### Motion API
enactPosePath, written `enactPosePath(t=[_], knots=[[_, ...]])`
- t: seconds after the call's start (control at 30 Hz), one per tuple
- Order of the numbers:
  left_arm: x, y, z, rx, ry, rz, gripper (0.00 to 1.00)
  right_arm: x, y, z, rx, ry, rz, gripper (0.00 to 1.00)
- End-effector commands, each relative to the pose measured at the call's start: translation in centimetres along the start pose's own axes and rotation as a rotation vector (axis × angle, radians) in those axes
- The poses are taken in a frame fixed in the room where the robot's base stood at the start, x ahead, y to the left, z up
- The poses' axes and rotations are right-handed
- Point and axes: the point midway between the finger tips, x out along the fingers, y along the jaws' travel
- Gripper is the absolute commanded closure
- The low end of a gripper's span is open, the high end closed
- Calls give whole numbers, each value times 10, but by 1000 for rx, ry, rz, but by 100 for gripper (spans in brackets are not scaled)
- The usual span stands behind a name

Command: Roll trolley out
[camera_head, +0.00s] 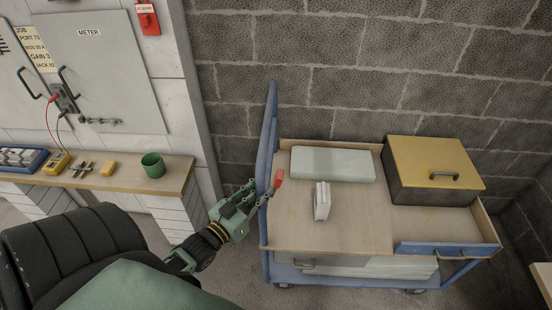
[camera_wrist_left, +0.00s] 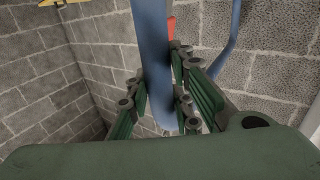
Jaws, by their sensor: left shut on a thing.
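The trolley (camera_head: 350,230) stands against the block wall, with a wooden top, a lower shelf and a blue push handle (camera_head: 270,120) at its left end. My left gripper (camera_head: 258,196) is at this handle, on the left side of the trolley. In the left wrist view the blue handle bar (camera_wrist_left: 152,60) runs between the fingers of the left gripper (camera_wrist_left: 160,108), which are shut on it. A small red piece (camera_head: 279,178) shows just beyond the fingers. My right gripper is in neither view.
The trolley carries a yellow-lidded box (camera_head: 434,165), a pale flat block (camera_head: 333,164) and a small white item (camera_head: 322,201). A wooden bench (camera_head: 120,178) with a green cup (camera_head: 153,165) stands left. Some floor shows between bench and trolley.

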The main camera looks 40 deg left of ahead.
Motion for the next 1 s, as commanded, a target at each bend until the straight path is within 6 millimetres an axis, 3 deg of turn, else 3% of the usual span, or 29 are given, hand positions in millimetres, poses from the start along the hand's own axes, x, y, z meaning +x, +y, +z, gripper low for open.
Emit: enactPosePath(t=[0.2,0.5,0.7,1.0], knots=[[-24,-36,2,5,-7,-3,100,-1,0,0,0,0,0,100],[-50,-74,2,3,-6,-2,100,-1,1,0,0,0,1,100],[-60,-90,1,1,-3,-2,100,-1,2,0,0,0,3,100],[-67,-99,1,-1,-3,-1,100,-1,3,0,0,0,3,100]])
